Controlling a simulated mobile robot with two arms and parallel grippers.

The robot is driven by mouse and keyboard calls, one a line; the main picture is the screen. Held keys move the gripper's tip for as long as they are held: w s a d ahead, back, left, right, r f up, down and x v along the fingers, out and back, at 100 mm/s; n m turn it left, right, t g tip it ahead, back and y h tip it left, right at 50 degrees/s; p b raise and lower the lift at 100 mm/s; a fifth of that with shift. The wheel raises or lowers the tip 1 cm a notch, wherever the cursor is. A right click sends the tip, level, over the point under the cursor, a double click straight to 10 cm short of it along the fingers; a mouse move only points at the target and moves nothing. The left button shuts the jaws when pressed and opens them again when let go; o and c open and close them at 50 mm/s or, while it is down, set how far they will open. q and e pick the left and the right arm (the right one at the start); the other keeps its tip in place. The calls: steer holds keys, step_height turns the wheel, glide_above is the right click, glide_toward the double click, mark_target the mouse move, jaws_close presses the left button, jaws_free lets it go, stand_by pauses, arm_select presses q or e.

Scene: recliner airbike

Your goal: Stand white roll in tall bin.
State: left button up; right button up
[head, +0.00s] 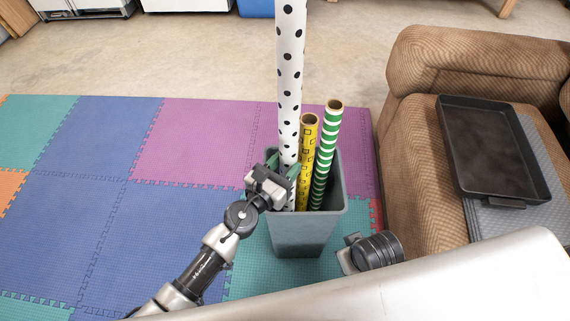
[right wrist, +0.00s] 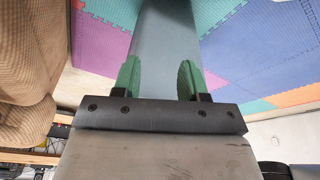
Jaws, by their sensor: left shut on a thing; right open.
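The white roll (head: 289,70) with black dots stands upright in the head view, its top out of frame. Its lower part is inside the mouth of the tall grey bin (head: 303,235); its bottom end is hidden by the bin wall. My left gripper (head: 284,168) is shut on the roll near the bin's rim. A yellow patterned roll (head: 307,150) and a green-and-white striped roll (head: 326,150) lean in the same bin. In the right wrist view my right gripper (right wrist: 161,80) is open and empty, with the grey bin's side (right wrist: 166,45) beyond its green fingers.
The bin stands on a colourful foam mat (head: 90,180), clear on the left. A brown corduroy recliner (head: 430,75) is close on the right, with a black tray (head: 492,150) on its seat. Cabinets and a blue box (head: 255,8) are at the back.

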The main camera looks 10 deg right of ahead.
arm_select(q)
steer(key=shift+f+b, duration=0.55)
steer(key=shift+f, duration=0.35)
arm_select(e)
steer(key=v, duration=0.6)
steer(key=shift+r, duration=0.3)
steer(key=shift+w+d, duration=0.1)
arm_select(q)
steer(key=o, duration=0.5)
steer(key=o, duration=0.6)
steer(key=shift+c, duration=0.2)
steer(key=shift+a, duration=0.1)
